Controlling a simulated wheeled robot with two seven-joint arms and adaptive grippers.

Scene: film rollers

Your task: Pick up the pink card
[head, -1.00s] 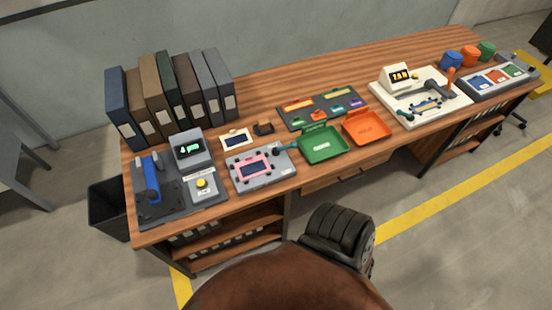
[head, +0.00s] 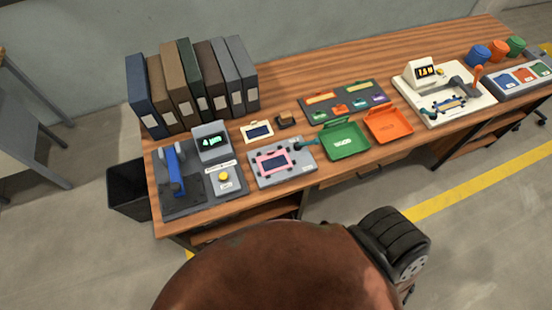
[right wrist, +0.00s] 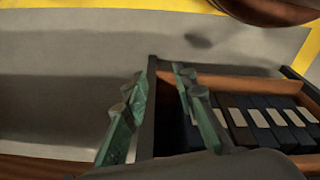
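The pink card (head: 272,162) has a pink border around a dark blue window. It lies on a grey plate (head: 303,177) with small dark clips, near the front edge of the desk in the head view. Neither gripper shows in the head view. My right gripper (right wrist: 161,82) shows in the right wrist view, its two green fingers apart and nothing held. A dark upright panel and a shelf with dark binders show beyond the fingers. The card is not in that view. My left gripper is in no view.
A white-framed card (head: 258,132) lies behind the plate. A green tray (head: 344,142) and an orange tray (head: 388,126) stand to its right. A grey station with a blue lever (head: 173,170) is to its left. Upright binders (head: 190,85) line the back left.

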